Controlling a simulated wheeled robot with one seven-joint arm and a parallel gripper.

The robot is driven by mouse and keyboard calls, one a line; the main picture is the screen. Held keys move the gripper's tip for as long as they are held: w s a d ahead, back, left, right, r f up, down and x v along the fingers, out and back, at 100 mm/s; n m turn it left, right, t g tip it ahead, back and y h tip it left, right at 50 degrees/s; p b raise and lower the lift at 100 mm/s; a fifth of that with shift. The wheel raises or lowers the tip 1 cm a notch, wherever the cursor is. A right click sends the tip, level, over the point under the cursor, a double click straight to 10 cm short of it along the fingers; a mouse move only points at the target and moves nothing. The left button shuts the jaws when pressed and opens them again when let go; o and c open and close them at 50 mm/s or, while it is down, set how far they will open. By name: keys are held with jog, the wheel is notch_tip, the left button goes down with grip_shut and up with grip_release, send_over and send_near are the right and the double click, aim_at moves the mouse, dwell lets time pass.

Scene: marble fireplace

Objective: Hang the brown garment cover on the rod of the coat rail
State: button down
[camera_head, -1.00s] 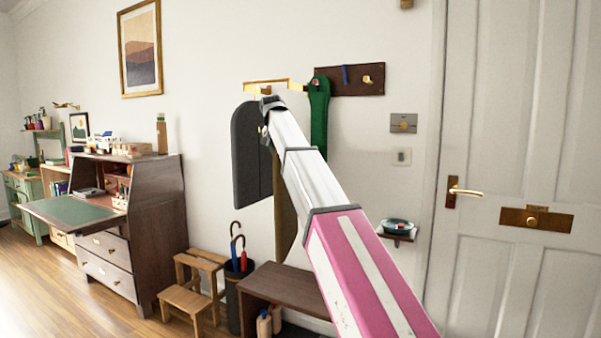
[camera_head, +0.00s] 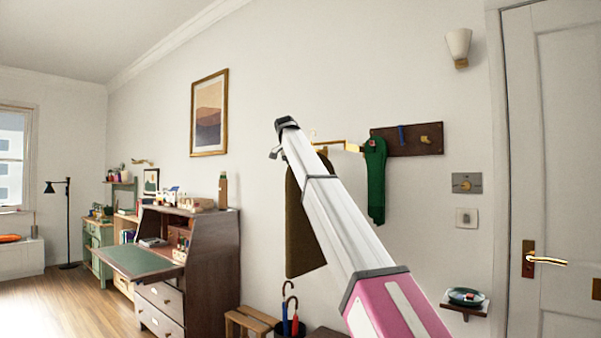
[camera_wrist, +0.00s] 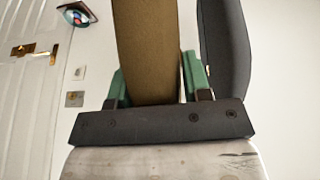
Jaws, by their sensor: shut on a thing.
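The brown garment cover (camera_head: 303,235) shows in the head view as a long panel partly behind my arm, in front of the wall. In the wrist view, the brown garment cover (camera_wrist: 147,40) stands between the green fingertips of my gripper (camera_wrist: 155,82), which is shut on it. My gripper is hidden behind the arm in the head view. The brass coat rail (camera_head: 342,146) projects from the wall, just right of my arm near the cover's top.
A dark grey panel (camera_wrist: 222,45) is beside the brown cover in the wrist view. A green garment (camera_head: 376,180) hangs by a dark hook board (camera_head: 407,139). A small shelf (camera_head: 466,306), umbrella stand (camera_head: 290,327), stool (camera_head: 247,320) and desk (camera_head: 212,260) are along the wall.

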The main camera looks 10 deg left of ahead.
jog(key=w+d+f, duration=0.2)
jog(key=w+d, duration=0.6)
jog(key=w, duration=0.5)
jog(key=shift+f, duration=0.35)
dwell(1.4)
jog(key=shift+c, duration=2.4)
grip_release()
jog(key=shift+w, duration=0.1)
jog(key=v, duration=1)
jog(key=shift+r, duration=0.15)
jog(key=shift+a+r, duration=0.1)
jog(key=shift+r, duration=0.05)
jog(key=shift+s, duration=0.3)
